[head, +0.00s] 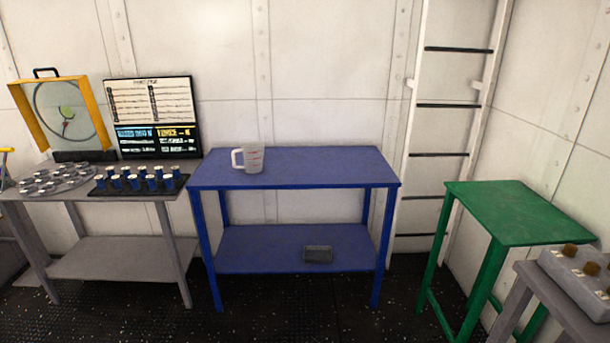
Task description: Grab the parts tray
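A small dark grey box-like thing (317,254), possibly the parts tray, lies on the lower shelf of the blue table (290,166), right of the shelf's middle. Its inside is too small to make out. On the grey table at the left, a black rack (137,188) holds several blue capped cylinders. Beside it is a round grey plate (53,184) with several metal pieces on it. I cannot tell for certain which of these is the parts tray. Neither of my grippers shows in the head view.
A green table (515,212) at the right is bare. A grey holder (578,268) with brown-topped items stands at the right edge. A ladder (446,105) rises against the wall. Dark floor shows in front.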

